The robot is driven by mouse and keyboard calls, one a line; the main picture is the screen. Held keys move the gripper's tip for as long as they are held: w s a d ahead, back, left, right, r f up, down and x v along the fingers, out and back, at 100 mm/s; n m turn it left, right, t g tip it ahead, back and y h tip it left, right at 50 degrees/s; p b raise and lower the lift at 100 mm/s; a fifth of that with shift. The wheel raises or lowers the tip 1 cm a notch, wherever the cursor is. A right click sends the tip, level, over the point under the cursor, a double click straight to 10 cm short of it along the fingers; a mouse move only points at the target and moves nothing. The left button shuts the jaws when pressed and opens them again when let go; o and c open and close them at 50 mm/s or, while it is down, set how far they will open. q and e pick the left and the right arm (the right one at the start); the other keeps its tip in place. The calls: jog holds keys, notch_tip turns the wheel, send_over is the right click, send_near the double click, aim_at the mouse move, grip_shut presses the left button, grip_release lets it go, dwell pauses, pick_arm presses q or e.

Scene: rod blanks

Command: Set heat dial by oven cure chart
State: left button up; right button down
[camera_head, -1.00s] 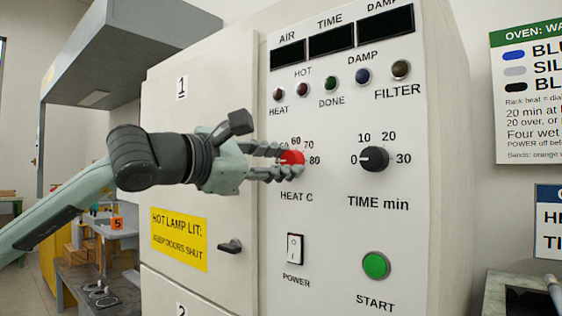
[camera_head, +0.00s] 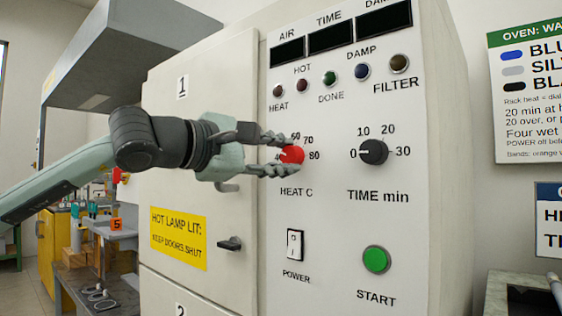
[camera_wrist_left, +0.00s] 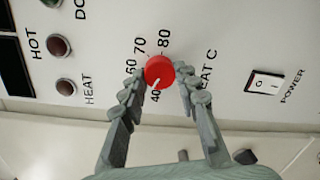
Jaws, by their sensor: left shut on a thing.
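The red heat dial (camera_head: 292,154) is on the white oven's control panel, above the label HEAT C. My left gripper (camera_head: 283,154) is shut on it, with a finger on each side. In the left wrist view the dial (camera_wrist_left: 159,72) sits between both fingertips (camera_wrist_left: 160,84); its white mark appears to point toward 40. The oven cure chart (camera_head: 526,95) hangs at the right, cut off by the picture edge; its blue, silver and black rows show, but their values do not. My right gripper is not in view.
The black time dial (camera_head: 373,152) is right of the heat dial, pointing near 0. Below are the power switch (camera_head: 295,245) and green start button (camera_head: 376,259). Oven door 1 (camera_head: 200,100) is shut, with a black handle (camera_head: 230,244). The displays (camera_head: 331,38) are dark.

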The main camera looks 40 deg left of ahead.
pick_arm(q)
jog(key=shift+m, duration=1.8)
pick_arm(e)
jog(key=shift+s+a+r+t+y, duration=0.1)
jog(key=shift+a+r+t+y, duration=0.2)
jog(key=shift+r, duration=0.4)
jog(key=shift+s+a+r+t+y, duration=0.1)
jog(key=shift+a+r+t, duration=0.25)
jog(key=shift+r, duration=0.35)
pick_arm(q)
jog(key=shift+r, duration=0.1)
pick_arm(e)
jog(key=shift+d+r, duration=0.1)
pick_arm(q)
jog(key=o, duration=1.2)
jog(key=shift+c, duration=0.2)
jog(key=shift+s, duration=0.15)
jog(key=shift+s+r, duration=0.1)
jog(key=shift+s, duration=0.15)
jog(key=s+a, duration=0.1)
jog(key=s, duration=1)
jog(key=shift+a+r, duration=0.25)
jog(key=shift+a, duration=0.05)
